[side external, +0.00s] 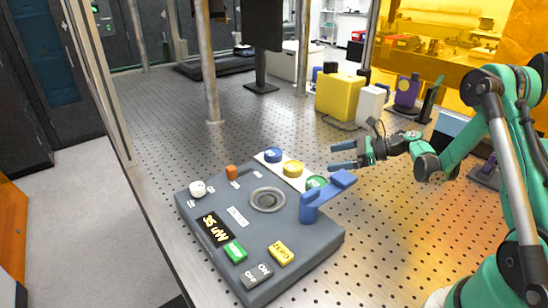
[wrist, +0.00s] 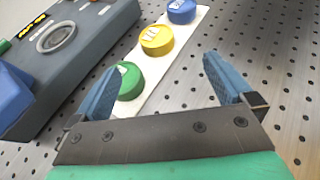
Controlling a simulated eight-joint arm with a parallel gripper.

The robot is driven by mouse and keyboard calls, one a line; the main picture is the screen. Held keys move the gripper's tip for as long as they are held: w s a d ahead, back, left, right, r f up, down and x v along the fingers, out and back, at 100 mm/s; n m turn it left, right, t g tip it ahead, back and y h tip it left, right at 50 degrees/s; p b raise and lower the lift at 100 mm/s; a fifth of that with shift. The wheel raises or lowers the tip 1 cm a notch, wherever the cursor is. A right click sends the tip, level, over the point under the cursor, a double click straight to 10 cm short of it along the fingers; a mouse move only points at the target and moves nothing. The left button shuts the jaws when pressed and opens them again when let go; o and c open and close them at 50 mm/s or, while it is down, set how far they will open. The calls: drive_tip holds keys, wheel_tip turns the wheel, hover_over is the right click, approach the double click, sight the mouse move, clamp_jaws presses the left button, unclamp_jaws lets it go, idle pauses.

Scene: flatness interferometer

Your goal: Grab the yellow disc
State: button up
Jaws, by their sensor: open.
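The yellow disc (side external: 293,169) sits on a white strip (wrist: 183,60), between a blue disc (side external: 273,155) and a green disc (side external: 316,182). In the wrist view the yellow disc (wrist: 156,40) is ahead of my fingers, near the top middle. The green disc (wrist: 129,82) is closer, beside the left finger, which covers part of it. The blue disc (wrist: 181,11) is farthest. My gripper (side external: 343,156) is open and empty, to the right of the discs in the side view. In the wrist view its blue fingers (wrist: 164,75) are spread wide.
A grey instrument (side external: 236,262) with buttons, a round recess and a 35 uW display stands beside the strip. Its raised blue arm (side external: 330,192) is close to the green disc. A yellow box (side external: 339,97) stands farther back. Perforated table is clear around the strip's right side.

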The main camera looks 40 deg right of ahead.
sight(297, 166)
drive_tip(key=x, duration=0.5)
drive_tip(key=shift+w+a, duration=0.1)
drive_tip(key=x, duration=0.5)
drive_tip(key=shift+a+f, duration=0.25)
drive_tip(key=c, duration=1.4)
drive_tip(key=shift+o, duration=0.2)
drive_tip(key=shift+r, duration=0.2)
